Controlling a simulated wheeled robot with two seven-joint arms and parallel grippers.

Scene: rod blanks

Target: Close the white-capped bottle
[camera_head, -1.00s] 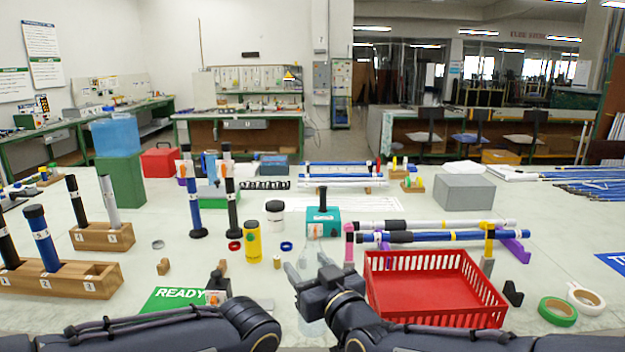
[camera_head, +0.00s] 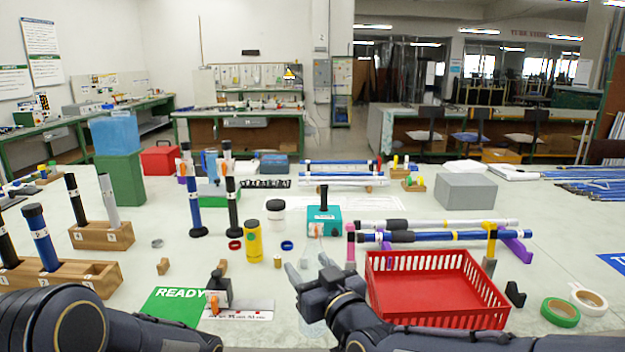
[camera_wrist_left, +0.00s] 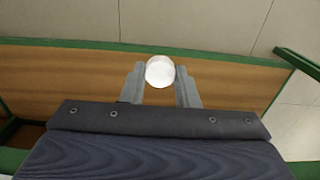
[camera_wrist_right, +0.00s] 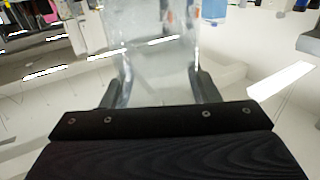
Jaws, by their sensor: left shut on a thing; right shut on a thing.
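My right gripper (camera_head: 308,269) is at the front middle of the table, left of the red basket, shut on a clear see-through bottle. The bottle is hard to make out from the head and fills the space between the fingers in the right wrist view (camera_wrist_right: 155,50). Its mouth is not clear to see. My left gripper (camera_wrist_left: 160,78) is shut on a round white cap (camera_wrist_left: 160,71), seen face-on between the fingertips. The left gripper and cap are outside the head view; brown wood with a green edge and the floor lie behind them.
A red basket (camera_head: 437,316) stands right of my right gripper. A black holder (camera_head: 219,288) stands by the green READY mat (camera_head: 168,306). Wooden racks (camera_head: 100,275) hold tubes at left.

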